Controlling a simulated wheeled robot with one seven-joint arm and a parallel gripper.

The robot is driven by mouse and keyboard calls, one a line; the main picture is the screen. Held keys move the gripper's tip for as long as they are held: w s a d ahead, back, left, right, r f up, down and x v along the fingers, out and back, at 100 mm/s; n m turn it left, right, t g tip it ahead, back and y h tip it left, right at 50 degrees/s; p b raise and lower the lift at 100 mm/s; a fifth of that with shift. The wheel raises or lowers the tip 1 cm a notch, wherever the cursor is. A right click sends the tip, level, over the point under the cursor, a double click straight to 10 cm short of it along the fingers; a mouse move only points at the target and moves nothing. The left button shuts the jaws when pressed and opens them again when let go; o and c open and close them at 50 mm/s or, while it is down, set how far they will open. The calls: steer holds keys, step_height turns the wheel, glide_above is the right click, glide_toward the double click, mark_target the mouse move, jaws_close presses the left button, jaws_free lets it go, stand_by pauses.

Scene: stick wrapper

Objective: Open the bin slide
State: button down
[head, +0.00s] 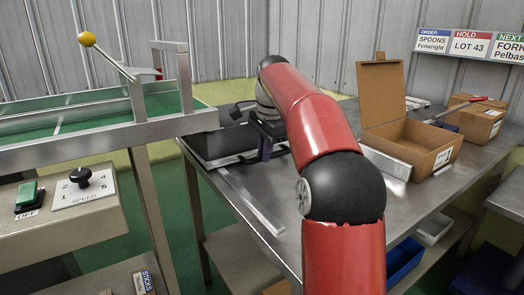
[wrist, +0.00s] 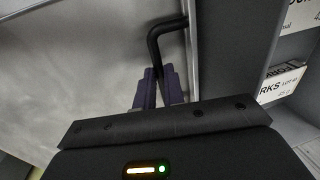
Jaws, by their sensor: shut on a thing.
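In the wrist view a black bent bar handle (wrist: 155,42) reaches from a grey edge down to my gripper (wrist: 158,76). My gripper's two purple fingers are closed around the handle's lower end. A broad flat grey surface lies left of the handle and a dark grey upright panel (wrist: 235,45) lies right of it. In the head view my gripper (head: 265,150) is low over the metal table, beside a dark grey box-like unit (head: 212,146). I cannot tell how far the slide is open.
An open cardboard box (head: 410,140) stands right of my arm on the metal table (head: 235,190). A closed carton (head: 475,122) is behind it. A green-bedded conveyor (head: 75,120) with a yellow-knobbed lever (head: 88,40) is at left. Printed labels (wrist: 285,82) show at the wrist view's right.

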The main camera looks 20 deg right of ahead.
steer(key=s+d+b, duration=0.1)
steer(key=s, duration=0.6)
steer(key=s+d+b, duration=0.1)
steer(key=s+b, duration=0.1)
steer(key=s, duration=0.5)
steer(key=s+d+b, duration=0.2)
steer(key=s, duration=0.5)
steer(key=shift+d, duration=0.1)
steer(key=c, duration=1.5)
jaws_free()
steer(key=shift+r, duration=0.1)
steer(key=r, duration=0.2)
steer(key=s+r+p, duration=0.1)
steer(key=r, duration=0.2)
steer(key=r+p, duration=0.1)
steer(key=r, duration=0.1)
steer(key=shift+s+d+r, duration=0.1)
steer(key=shift+s+r, duration=0.05)
steer(key=shift+r, duration=0.1)
